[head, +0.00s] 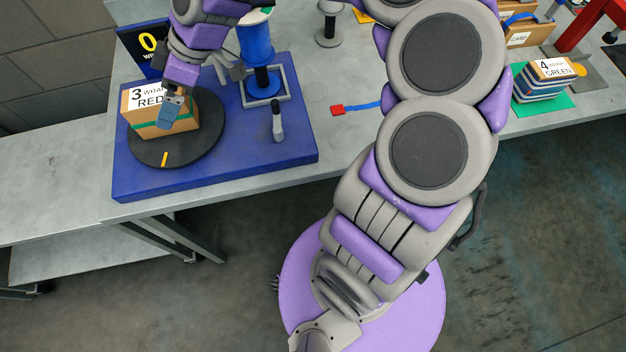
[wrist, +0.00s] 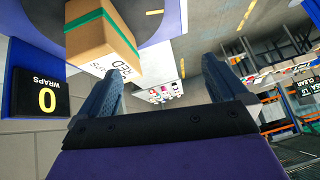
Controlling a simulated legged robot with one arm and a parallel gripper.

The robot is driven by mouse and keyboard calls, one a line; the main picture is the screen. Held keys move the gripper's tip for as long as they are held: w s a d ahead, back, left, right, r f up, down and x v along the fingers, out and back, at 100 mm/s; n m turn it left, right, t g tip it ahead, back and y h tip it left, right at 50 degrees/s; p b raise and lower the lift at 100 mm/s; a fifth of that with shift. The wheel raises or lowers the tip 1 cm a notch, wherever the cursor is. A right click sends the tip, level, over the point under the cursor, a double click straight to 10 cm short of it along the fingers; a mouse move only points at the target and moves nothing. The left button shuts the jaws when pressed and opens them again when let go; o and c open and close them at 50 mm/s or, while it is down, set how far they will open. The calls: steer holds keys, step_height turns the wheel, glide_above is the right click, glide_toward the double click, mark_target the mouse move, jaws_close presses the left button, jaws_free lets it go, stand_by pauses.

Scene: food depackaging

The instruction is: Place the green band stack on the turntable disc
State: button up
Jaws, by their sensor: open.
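A cardboard-brown stack (head: 165,122) with a green band round it stands on the dark turntable disc (head: 205,140). Its top label reads "3 WRAPS RED". It also shows at the upper left of the wrist view (wrist: 92,42), with the green band along its side. My gripper (head: 172,100) is at the stack in the head view, with a blue finger in front of it. In the wrist view my gripper (wrist: 158,88) has its two fingers wide apart, with nothing clearly held between them. The left finger overlaps the stack's lower edge; I cannot tell whether it touches.
The disc sits on a blue base (head: 215,172) with a blue roll post (head: 256,45) behind right. A "0 WRAPS" sign (wrist: 45,97) stands beside it. Another stack labelled "4 WRAP GREEN" (head: 545,85) sits on a green mat at right. A red-and-blue tool (head: 350,108) lies mid-table.

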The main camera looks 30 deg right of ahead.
steer(key=s+d+f+m+g+h, duration=0.1)
steer(key=s+d+m, duration=0.5)
steer(key=s, duration=0.9)
steer(key=s+d+f+m+g+h, duration=0.2)
steer(key=s+d+m+h, duration=0.4)
steer(key=s, duration=0.8)
steer(key=shift+s+d+f+m, duration=0.4)
steer(key=shift+d+f, duration=0.1)
steer(key=shift+f, duration=0.15)
steer(key=shift+w+d, duration=0.1)
